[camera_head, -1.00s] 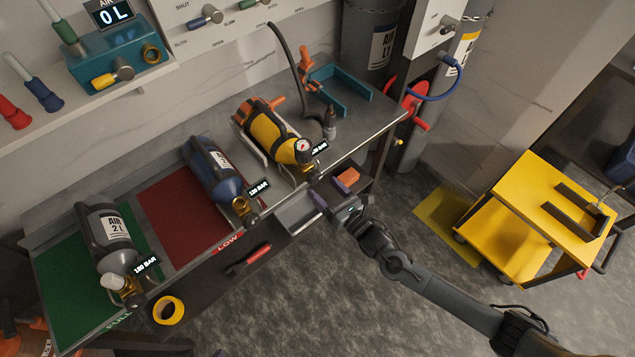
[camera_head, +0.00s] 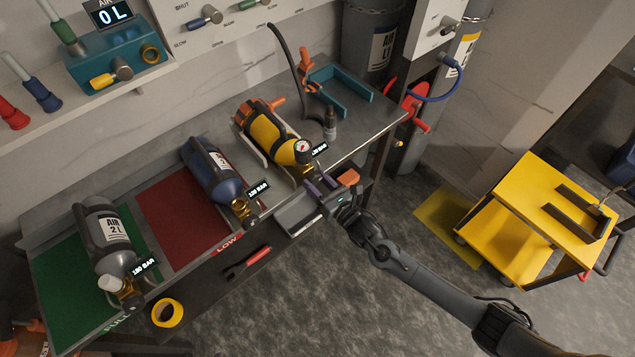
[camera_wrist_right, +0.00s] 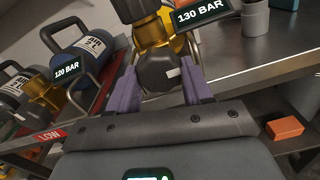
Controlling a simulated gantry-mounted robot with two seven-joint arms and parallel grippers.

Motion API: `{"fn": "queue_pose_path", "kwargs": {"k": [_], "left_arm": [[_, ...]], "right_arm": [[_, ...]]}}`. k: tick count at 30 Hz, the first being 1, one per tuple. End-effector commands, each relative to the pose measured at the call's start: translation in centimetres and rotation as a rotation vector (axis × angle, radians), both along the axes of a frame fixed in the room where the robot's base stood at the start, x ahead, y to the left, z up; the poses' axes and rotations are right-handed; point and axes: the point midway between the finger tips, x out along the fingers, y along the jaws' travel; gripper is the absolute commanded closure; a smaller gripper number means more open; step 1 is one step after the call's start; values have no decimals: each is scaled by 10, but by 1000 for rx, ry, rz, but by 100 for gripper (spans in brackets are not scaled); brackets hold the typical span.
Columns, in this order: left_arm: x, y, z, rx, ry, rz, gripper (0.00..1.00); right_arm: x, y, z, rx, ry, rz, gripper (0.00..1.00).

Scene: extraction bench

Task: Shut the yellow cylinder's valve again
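The yellow cylinder (camera_head: 268,138) lies in a cradle on the bench, its gauge and brass valve end (camera_head: 303,151) toward the front edge. A small readout by it shows 130 BAR in the right wrist view (camera_wrist_right: 203,12). My right gripper (camera_head: 317,186) is at the front edge, just in front of that valve end. In the right wrist view, its purple fingers (camera_wrist_right: 162,88) are apart, on either side of the dark valve knob (camera_wrist_right: 164,72) below the brass body. I cannot tell whether they touch the knob. My left gripper is not in view.
The blue cylinder (camera_head: 207,168), reading 120 BAR, lies left of the yellow one. The grey cylinder (camera_head: 103,232) lies farther left on the green mat.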

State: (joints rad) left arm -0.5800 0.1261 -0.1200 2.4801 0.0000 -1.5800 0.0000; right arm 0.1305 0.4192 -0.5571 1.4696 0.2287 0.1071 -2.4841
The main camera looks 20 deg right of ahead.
Motion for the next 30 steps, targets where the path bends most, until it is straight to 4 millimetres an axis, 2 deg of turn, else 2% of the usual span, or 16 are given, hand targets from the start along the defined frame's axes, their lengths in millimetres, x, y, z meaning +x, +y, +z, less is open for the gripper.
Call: {"fn": "queue_pose_path", "kwargs": {"k": [1, 3, 14, 20, 30], "left_arm": [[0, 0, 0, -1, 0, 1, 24], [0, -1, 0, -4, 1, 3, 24], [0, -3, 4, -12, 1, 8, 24], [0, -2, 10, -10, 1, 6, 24], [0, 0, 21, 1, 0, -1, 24]], "right_arm": [[0, 0, 0, 0, 0, 0, 74], [0, 0, 0, 0, 0, 0, 80], [0, 0, 1, 64, 20, -1, 80], [0, 0, 1, 186, 60, -2, 80], [-1, 1, 2, 487, 153, -2, 80]]}}
